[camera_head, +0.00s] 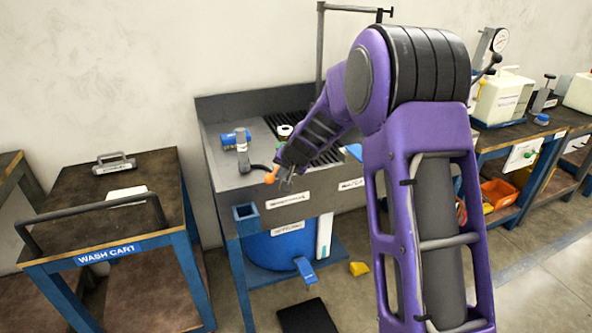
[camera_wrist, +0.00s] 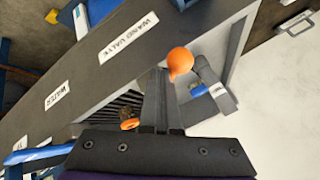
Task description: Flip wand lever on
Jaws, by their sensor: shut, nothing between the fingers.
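The wand lever's orange ball knob (camera_head: 270,178) shows at the front of the grey wash station, just left of my gripper's tip. In the wrist view the orange knob (camera_wrist: 180,61) is close to the fingertips, slightly right and beyond them. The label reading WAND VALVE (camera_wrist: 128,38) is on the station's front edge beside it. My gripper (camera_head: 286,184) is shut and empty; its fingers (camera_wrist: 160,75) lie side by side in the wrist view. I cannot tell whether they touch the knob. The lever's arm is mostly hidden.
The grey station (camera_head: 228,172) has a dark grate, a grey upright fitting (camera_head: 242,152) and a blue item on top. A wash cart (camera_head: 108,252) stands left. A yellow piece (camera_head: 359,269) lies on the floor.

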